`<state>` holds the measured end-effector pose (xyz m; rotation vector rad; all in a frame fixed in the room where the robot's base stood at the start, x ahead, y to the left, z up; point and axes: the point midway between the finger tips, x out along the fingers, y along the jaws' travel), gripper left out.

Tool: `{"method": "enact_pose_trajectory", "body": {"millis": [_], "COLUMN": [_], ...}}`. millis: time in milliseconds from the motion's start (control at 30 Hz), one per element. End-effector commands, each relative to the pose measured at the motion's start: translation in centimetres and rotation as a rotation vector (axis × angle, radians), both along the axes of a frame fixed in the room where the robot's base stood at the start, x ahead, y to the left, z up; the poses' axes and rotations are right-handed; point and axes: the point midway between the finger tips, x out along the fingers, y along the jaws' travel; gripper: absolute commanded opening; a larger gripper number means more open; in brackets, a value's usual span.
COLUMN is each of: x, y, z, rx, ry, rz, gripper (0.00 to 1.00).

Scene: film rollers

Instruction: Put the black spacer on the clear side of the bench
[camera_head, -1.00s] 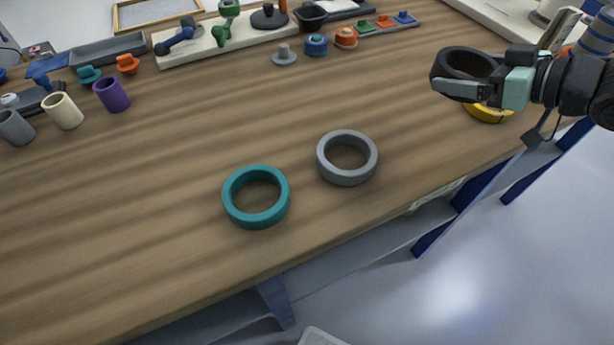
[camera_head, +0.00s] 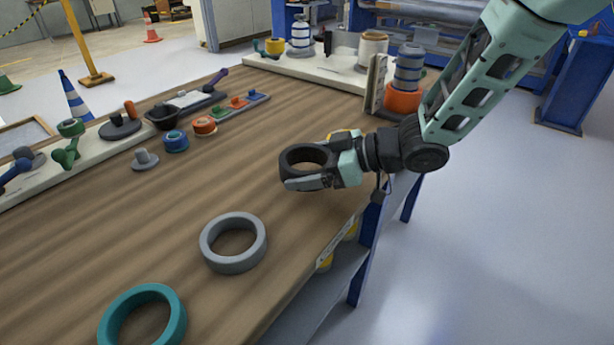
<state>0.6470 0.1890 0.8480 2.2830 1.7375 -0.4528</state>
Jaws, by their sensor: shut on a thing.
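The black spacer (camera_head: 292,170) is a thick dark ring held in my gripper (camera_head: 318,172) at the right of the bench. The gripper is shut on the ring's right side, and the ring looks held above the wooden bench top (camera_head: 130,225), near its right edge. The height of the ring over the wood is hard to tell. A yellow thing (camera_head: 342,134) shows partly behind the gripper. A grey ring (camera_head: 233,243) and a teal ring (camera_head: 143,318) lie flat on the bench at the lower left of the gripper.
Small coloured parts, including a blue one (camera_head: 176,141) and an orange one (camera_head: 204,126), line the far side. An orange-based stack (camera_head: 403,99) stands at the far right end. Bare wood lies left of the grey ring. The bench edge drops off at the right.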

Motion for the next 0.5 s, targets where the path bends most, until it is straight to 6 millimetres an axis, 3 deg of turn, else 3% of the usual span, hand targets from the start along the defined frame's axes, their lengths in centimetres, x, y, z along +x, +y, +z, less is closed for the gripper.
{"method": "enact_pose_trajectory", "body": {"millis": [33, 133, 500], "x": [0.0, 0.0, 0.0], "y": [0.0, 0.0, 0.0], "z": [-1.2, -2.2, -2.5], "rx": [-0.001, 0.0, 0.0], "ry": [0.004, 0.001, 0.0], "rz": [0.001, 0.001, 0.0], "gripper": [0.6, 0.6, 0.6]}}
